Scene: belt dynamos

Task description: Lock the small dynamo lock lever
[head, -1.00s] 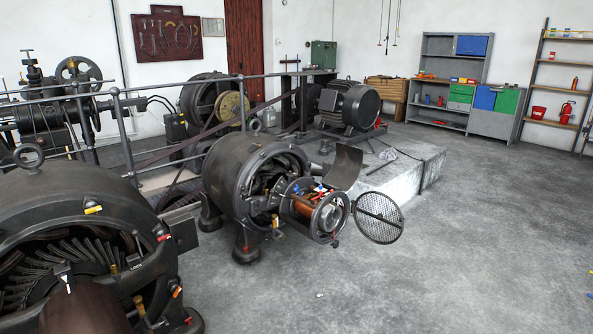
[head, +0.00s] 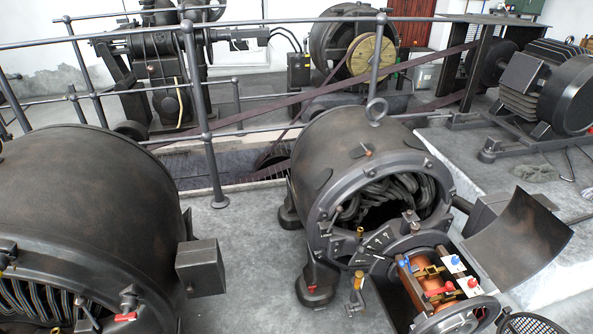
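The small dynamo (head: 350,150) stands in the middle of the head view, a dark cylinder with a lifting ring on top. Its round end faces me and shows coils inside. I cannot tell which part is the lock lever. Neither of my grippers is in view.
A larger dynamo (head: 80,210) fills the left, with a red-handled part (head: 125,317) low on it. An open curved cover (head: 520,240) and a mesh disc (head: 530,324) stick out at right. Railings (head: 200,110) and a belt lie behind. Grey floor shows between the dynamos.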

